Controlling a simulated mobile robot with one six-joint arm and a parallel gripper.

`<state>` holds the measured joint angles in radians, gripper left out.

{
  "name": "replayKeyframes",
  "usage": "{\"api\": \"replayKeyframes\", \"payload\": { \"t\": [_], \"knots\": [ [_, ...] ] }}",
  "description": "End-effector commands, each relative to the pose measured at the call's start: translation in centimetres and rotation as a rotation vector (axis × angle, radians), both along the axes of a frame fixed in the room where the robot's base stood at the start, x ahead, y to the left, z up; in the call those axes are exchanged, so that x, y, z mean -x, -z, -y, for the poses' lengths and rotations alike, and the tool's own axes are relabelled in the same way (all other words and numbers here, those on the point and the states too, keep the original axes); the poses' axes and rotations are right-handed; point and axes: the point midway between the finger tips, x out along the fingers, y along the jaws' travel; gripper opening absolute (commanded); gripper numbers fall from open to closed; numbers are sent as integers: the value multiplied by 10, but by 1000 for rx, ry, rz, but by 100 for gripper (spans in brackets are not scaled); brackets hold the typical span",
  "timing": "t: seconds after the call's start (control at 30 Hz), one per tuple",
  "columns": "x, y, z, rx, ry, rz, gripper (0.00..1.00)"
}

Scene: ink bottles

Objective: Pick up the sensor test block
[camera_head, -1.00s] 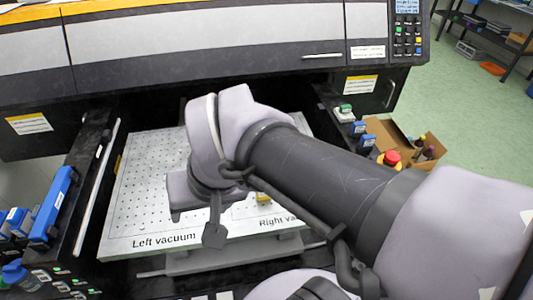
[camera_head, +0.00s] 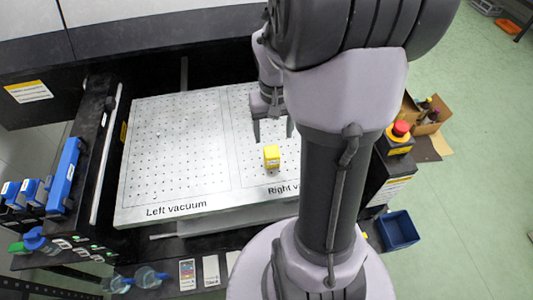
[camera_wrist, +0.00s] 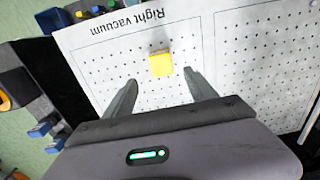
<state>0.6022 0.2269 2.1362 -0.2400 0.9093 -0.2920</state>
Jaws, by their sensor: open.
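The sensor test block is taken to be the small yellow block (camera_head: 272,157) on the right part of the white perforated vacuum table (camera_head: 175,150), near the "Right vacuum" lettering. My gripper (camera_head: 273,136) is open and empty, just behind the block in the head view. In the wrist view the yellow block (camera_wrist: 161,63) lies a little beyond the two open fingertips (camera_wrist: 160,76), roughly between their lines. I cannot tell how high the fingertips are above the table. My arm hides the right side of the table in the head view.
Blue parts (camera_head: 62,178) stand along the left rail. A red emergency button (camera_head: 401,128), a cardboard box with bottles (camera_head: 432,116) and a blue bin (camera_head: 398,230) are at the right. Cups and cards line the front edge. The left half of the table is bare.

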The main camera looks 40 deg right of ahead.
Motion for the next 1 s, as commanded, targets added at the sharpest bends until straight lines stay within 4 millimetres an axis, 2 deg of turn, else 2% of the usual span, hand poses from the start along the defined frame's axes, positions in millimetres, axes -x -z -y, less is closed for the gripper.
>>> {"api": "replayKeyframes", "payload": {
  "t": [0.03, 0.1, 0.33, 0.53, 0.73, 0.77, 1.0],
  "knots": [
    [0, 18, 0, -1, 0, -2, 65],
    [0, 32, -1, -1, 1, -2, 65],
    [0, 53, -1, 1, -1, 1, 65],
    [0, 93, -4, -1, 0, -1, 65],
    [-1, 93, -3, 1, 0, 2, 65],
    [-1, 93, -3, 1, 0, 2, 64],
    [-1, 92, -3, 1, 0, 2, 16]
  ]
}}
